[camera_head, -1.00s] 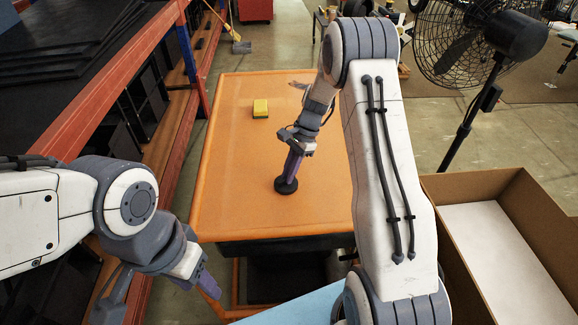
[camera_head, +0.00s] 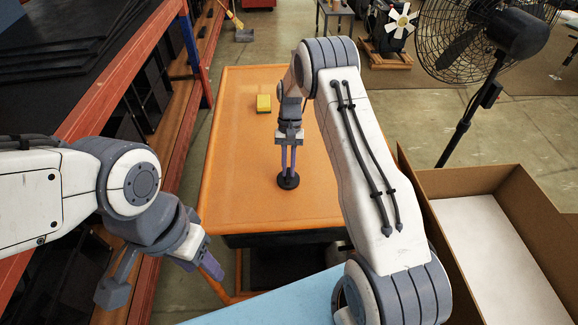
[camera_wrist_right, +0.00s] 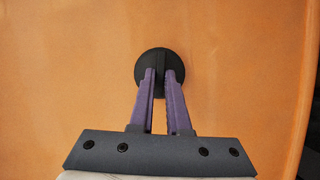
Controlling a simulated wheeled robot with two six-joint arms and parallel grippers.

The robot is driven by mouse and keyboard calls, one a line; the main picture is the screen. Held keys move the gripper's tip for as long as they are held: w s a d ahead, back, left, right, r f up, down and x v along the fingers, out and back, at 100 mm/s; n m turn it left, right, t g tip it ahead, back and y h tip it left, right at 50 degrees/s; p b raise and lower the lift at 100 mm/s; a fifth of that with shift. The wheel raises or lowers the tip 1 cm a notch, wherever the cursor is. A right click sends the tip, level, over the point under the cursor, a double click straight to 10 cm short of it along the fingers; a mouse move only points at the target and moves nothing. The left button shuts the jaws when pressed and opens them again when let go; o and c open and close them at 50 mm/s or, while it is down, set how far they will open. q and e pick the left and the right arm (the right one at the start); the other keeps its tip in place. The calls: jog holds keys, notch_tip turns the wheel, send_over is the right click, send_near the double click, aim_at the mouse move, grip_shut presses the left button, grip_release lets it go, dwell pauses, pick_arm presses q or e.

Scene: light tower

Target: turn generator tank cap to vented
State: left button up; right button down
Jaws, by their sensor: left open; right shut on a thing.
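The tank cap (camera_head: 288,183) is a round black disc with a raised grip bar, on the orange top (camera_head: 240,180) of the generator tank. It also shows in the right wrist view (camera_wrist_right: 156,54). My right gripper (camera_head: 288,172) points down at the cap, its purple fingers shut on the cap's bar; the fingertips in the right wrist view (camera_wrist_right: 160,75) lie on either side of the bar. Any marks on the cap are too small to tell. My left gripper (camera_head: 166,279) is open and empty, low at the left, away from the cap.
A yellow block (camera_head: 263,103) lies on the orange top behind the cap. A cardboard box (camera_head: 470,182) stands at the right, with a black fan (camera_head: 470,50) behind it. A red-framed shelf (camera_head: 110,85) runs along the left. The orange top around the cap is mostly clear.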

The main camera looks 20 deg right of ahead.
jog(key=shift+w+n+h, duration=0.15)
jog(key=shift+n+h, duration=0.15)
jog(key=shift+n, duration=0.5)
jog(key=c, duration=0.9)
grip_release()
jog(key=shift+a, duration=0.1)
jog(key=shift+r, duration=0.1)
jog(key=v, duration=1)
jog(key=shift+w+r+b, duration=0.1)
jog(key=shift+r+b, duration=0.05)
jog(key=shift+b, duration=0.2)
